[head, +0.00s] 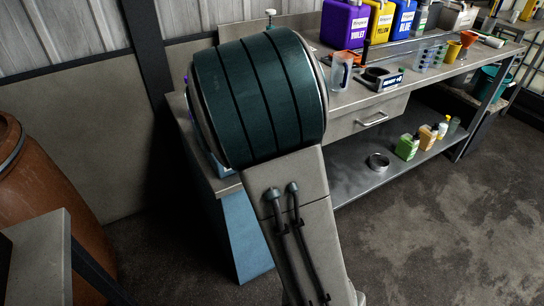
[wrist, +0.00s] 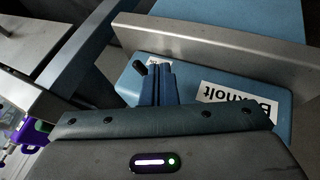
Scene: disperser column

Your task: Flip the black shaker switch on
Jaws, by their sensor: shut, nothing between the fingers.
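The black switch (wrist: 140,68) shows in the wrist view as a small dark lever on a blue housing (wrist: 190,88). It lies just left of my fingertips, beside a small white label partly hidden by the fingers. My gripper (wrist: 160,68) is shut and empty, with its fingers close to the switch. I cannot tell whether they touch, or which way the switch is set. A larger white label with black letters (wrist: 237,105) sits on the same housing to the right. In the head view my arm hides the gripper and the switch.
A grey beam (wrist: 215,42) crosses just beyond the housing. In the head view a workbench (head: 345,106) carries purple (head: 344,25), yellow (head: 380,20) and blue (head: 403,20) jugs and a clear pitcher (head: 340,73). An orange barrel (head: 45,200) stands at the left. Open floor lies at the right.

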